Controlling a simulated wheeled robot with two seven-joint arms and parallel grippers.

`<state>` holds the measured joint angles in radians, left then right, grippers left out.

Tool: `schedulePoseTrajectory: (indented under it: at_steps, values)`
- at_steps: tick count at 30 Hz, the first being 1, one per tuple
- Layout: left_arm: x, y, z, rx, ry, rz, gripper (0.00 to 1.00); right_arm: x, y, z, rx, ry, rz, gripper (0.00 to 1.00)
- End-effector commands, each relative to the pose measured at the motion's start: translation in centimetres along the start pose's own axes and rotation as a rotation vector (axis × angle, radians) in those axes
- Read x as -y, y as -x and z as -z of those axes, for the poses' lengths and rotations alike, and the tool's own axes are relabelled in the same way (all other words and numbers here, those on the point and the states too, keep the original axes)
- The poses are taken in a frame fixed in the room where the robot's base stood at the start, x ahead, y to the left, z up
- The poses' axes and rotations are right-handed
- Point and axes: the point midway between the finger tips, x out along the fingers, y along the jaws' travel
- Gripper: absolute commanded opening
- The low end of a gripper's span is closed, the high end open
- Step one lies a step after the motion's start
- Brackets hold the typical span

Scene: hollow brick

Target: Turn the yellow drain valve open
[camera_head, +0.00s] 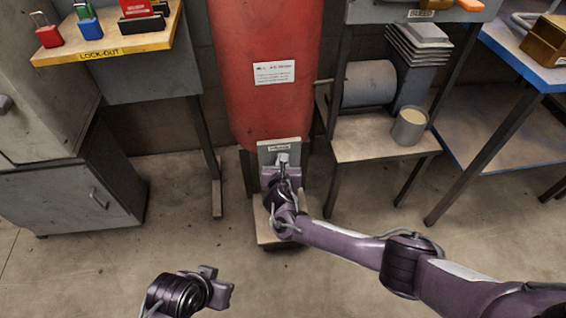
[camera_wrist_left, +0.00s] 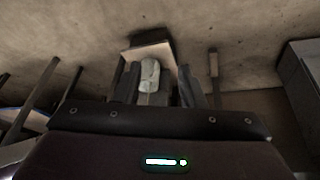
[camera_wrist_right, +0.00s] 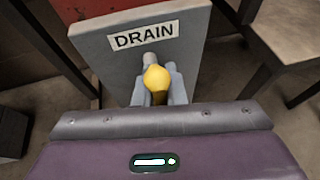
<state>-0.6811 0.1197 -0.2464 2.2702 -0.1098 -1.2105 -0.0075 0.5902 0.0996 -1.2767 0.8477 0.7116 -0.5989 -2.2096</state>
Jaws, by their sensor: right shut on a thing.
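The yellow drain valve handle (camera_wrist_right: 156,78) shows in the right wrist view, in front of a grey plate (camera_wrist_right: 190,50) labelled DRAIN. My right gripper (camera_wrist_right: 158,92) is shut on the yellow handle, with one finger on each side. In the head view the plate (camera_head: 266,158) is at the foot of the red tank (camera_head: 265,75), and my right gripper (camera_head: 283,163) reaches it; the yellow handle is hidden there. My left gripper (camera_head: 212,285) is low at the front, away from the valve. Its fingers (camera_wrist_left: 160,85) show in the left wrist view, but their gap is unclear.
A stand (camera_head: 375,145) with a cup (camera_head: 409,127) is right of the tank. A blue-edged bench (camera_head: 540,75) is far right. The floor at the front left is clear.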

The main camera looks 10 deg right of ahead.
Motion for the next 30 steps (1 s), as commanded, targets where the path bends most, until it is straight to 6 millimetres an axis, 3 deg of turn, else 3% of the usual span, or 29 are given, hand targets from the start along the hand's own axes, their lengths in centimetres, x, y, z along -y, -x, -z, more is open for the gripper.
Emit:
schedulePoseTrajectory:
  at_steps: [5,6,11,20,30]
  values:
    - [0.0,0.0,0.0,0.0,0.0,0.0,0.36,0.0,0.0,0.1,-0.001,0.003,-0.002,0.0]
    - [0.0,0.0,0.0,0.001,0.0,0.0,0.36,0.0,0.0,0.1,-0.001,0.003,-0.002,0.12]
    - [0.0,0.0,0.0,0.001,0.0,0.0,0.36,0.0,0.0,0.1,-0.001,0.002,-0.002,0.32]
    - [0.0,0.1,0.0,0.002,0.0,0.0,0.36,0.0,0.2,0.0,-0.001,0.0,-0.002,0.32]
    - [2.3,2.4,-1.7,0.181,0.053,0.045,0.36,0.0,5.4,-0.2,-0.003,0.001,-0.004,0.32]
